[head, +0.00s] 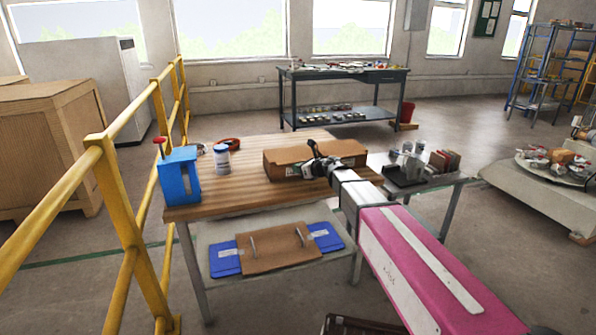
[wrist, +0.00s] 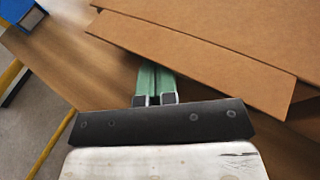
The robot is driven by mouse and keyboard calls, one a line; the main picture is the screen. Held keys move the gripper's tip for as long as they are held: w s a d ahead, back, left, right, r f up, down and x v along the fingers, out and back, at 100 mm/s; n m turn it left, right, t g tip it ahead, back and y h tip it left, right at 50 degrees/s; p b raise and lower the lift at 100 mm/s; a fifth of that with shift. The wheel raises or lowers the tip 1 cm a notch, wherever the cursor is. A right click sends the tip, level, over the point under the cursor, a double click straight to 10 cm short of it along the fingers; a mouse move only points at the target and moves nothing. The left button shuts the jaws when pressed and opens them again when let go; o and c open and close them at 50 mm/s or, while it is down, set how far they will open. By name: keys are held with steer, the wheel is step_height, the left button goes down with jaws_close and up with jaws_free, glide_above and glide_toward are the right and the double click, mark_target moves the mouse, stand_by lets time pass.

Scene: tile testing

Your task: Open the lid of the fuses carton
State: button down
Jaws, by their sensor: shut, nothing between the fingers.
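The brown cardboard fuses carton (head: 285,156) lies on the wooden table, its top looking low and mostly flat in the head view. In the wrist view a brown cardboard flap (wrist: 200,52) runs along the carton's near side, with a wide panel behind it. My gripper (head: 318,168) is at the near side of the carton. In the wrist view its green fingers (wrist: 155,75) are together and empty, with their tips at the flap's lower edge. I cannot tell whether they touch it or reach under it. My arm hides part of the carton's near side.
The wooden table (head: 225,187) also holds a blue box (head: 179,176), a white jar (head: 222,160) and a red ring (head: 228,144). A yellow railing (head: 120,200) stands at the left. A grey side table (head: 445,181) with metal parts is at the right.

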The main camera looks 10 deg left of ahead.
mark_target(297, 161)
steer(key=shift+r, duration=0.55)
steer(key=shift+w+a+r, duration=0.25)
steer(key=shift+w+r, duration=0.15)
steer(key=shift+r, duration=0.3)
steer(key=shift+w+a+r, duration=0.2)
steer(key=shift+w+r, duration=0.15)
steer(key=shift+r, duration=0.45)
steer(key=shift+w+a+r, duration=0.2)
steer(key=shift+w+r, duration=0.05)
steer(key=shift+r, duration=0.4)
steer(key=shift+w+a+r, duration=0.15)
steer(key=shift+w+r, duration=0.05)
steer(key=shift+r, duration=0.45)
steer(key=shift+w+a+r, duration=0.15)
steer(key=shift+w+r, duration=0.1)
steer(key=shift+r, duration=0.45)
steer(key=shift+w+a+r, duration=0.15)
steer(key=shift+w+r, duration=0.1)
steer(key=shift+r, duration=0.45)
